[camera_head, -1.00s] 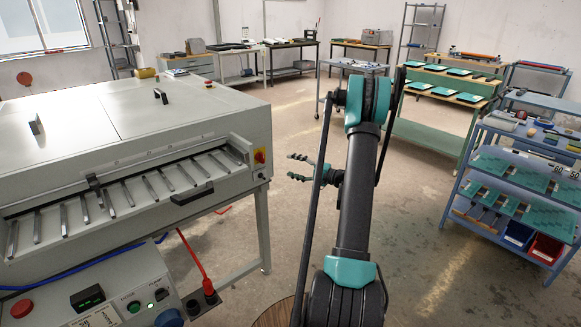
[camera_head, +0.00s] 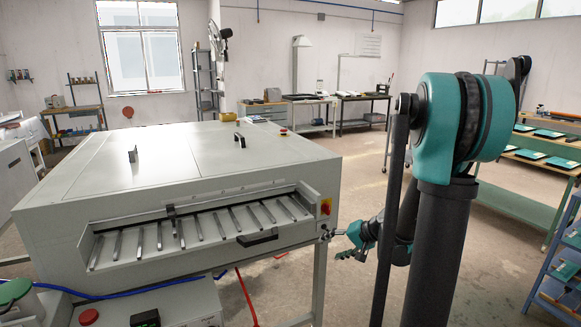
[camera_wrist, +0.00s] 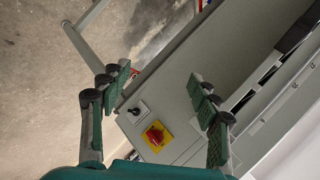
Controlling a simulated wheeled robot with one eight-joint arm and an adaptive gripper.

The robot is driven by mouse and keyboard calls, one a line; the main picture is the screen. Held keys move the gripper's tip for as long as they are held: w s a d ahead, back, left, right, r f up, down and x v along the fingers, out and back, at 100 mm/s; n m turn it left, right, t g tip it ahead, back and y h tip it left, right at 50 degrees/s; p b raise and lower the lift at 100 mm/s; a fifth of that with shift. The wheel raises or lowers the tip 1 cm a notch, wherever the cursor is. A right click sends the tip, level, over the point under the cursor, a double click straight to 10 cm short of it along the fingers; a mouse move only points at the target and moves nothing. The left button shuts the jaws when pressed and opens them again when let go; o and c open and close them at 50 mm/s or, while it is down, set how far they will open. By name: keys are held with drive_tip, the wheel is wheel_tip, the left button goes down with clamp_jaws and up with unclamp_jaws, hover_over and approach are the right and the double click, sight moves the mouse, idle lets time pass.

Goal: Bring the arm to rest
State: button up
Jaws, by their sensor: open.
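My gripper (camera_head: 342,243) is at the right front corner of the grey plate processor (camera_head: 160,170) in the head view, partly behind my arm. In the wrist view my gripper (camera_wrist: 165,92) is open with nothing between its fingers. Beyond the fingers is the processor's end panel (camera_wrist: 185,70) with a red and yellow rotary switch (camera_wrist: 156,135). I cannot tell the exact gap between the fingers and the machine. My arm stands upright at the right of the head view.
A green-framed bench (camera_head: 530,205) with teal plates and a blue shelf cart (camera_head: 560,270) stand at the right. A red cable (camera_head: 247,300) hangs below the processor. Open floor (camera_head: 350,180) lies behind my arm.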

drive_tip(key=s+d+f+n+h, duration=0.1)
drive_tip(key=s+h, duration=0.1)
drive_tip(key=s, duration=0.5)
drive_tip(key=s+d+f+n+g+h, duration=0.1)
drive_tip(key=s+d+n+h, duration=0.1)
drive_tip(key=s, duration=0.5)
drive_tip(key=s+d+f+n+h, duration=0.1)
drive_tip(key=s+f+h, duration=0.1)
drive_tip(key=s, duration=0.5)
drive_tip(key=shift+s+d+g+h, duration=0.15)
drive_tip(key=shift+d+g+h, duration=0.2)
drive_tip(key=shift+h, duration=0.45)
drive_tip(key=shift+a, duration=0.1)
